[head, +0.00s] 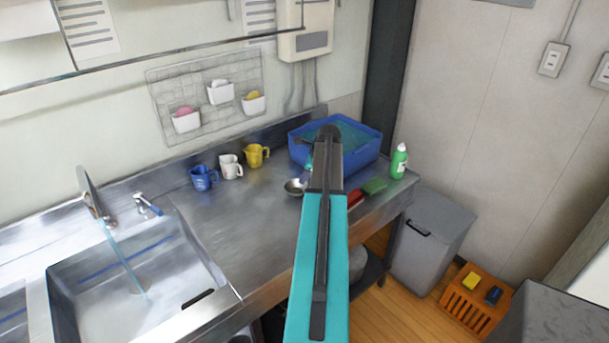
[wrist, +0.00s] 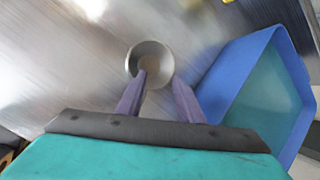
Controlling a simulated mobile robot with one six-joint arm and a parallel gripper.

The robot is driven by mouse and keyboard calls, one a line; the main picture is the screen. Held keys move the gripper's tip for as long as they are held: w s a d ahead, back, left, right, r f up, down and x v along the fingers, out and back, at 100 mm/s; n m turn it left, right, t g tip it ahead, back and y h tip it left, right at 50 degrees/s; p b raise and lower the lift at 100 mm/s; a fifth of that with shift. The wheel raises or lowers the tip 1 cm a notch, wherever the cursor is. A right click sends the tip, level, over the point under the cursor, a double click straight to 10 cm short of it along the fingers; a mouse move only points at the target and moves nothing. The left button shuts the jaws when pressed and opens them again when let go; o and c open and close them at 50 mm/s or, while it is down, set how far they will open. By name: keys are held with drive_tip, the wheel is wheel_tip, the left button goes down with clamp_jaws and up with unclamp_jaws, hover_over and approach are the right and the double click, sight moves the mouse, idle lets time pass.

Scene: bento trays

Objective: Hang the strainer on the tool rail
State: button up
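A small round metal bowl, which looks like the strainer (head: 295,187), rests on the steel counter left of my arm in the head view. It also shows in the wrist view (wrist: 150,53), just beyond my fingertips. Its handle is not clear in either view. My gripper (wrist: 160,80) has its two purple fingers apart, one toward each side of the bowl's near edge. I cannot tell whether they touch it. In the head view my own arm hides the gripper. A thin dark rail (head: 190,62), likely the tool rail, runs along the wall at upper left.
A blue tub (head: 360,152) stands close to the right of the bowl. Blue (head: 204,179), white (head: 231,166) and yellow (head: 256,155) jugs stand at the back. A green bottle (head: 399,161) and sponges (head: 374,186) are at right. The counter left of the bowl is clear, up to the sink (head: 70,270).

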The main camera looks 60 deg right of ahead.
drive_tip(key=shift+r, duration=0.15)
drive_tip(key=b+v, duration=0.3)
drive_tip(key=v, duration=0.9)
idle(1.1)
